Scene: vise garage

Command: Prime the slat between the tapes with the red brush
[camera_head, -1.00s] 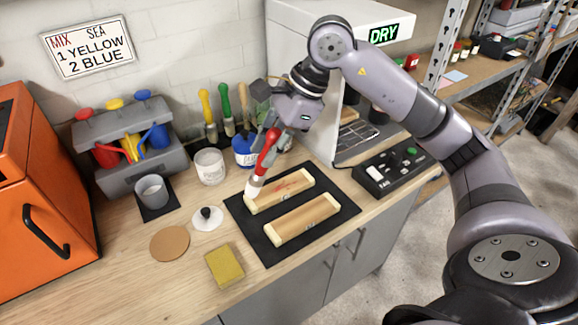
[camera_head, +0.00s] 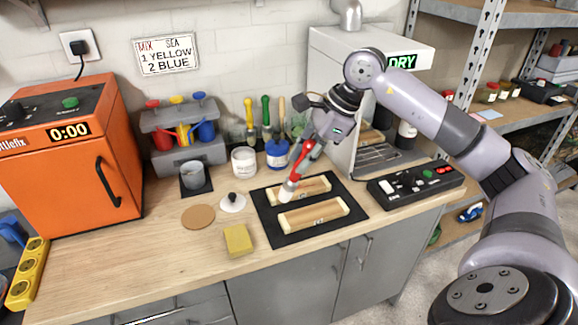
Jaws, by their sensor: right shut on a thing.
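My right gripper (camera_head: 314,146) is shut on the red brush (camera_head: 301,161), with the bristle end pointing down and to the left. The pale bristles (camera_head: 287,190) are at the left end of the rear slat (camera_head: 310,187); whether they touch it I cannot tell. The rear slat is wooden with pale tape at its ends, and the brush partly covers it. The front slat (camera_head: 314,214), also with pale ends, lies parallel to it. Both rest on a black mat (camera_head: 350,198). My left gripper is not in view.
A white tub (camera_head: 244,161) and a blue jar (camera_head: 277,153) stand behind the mat. A black control box (camera_head: 415,186) is at right.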

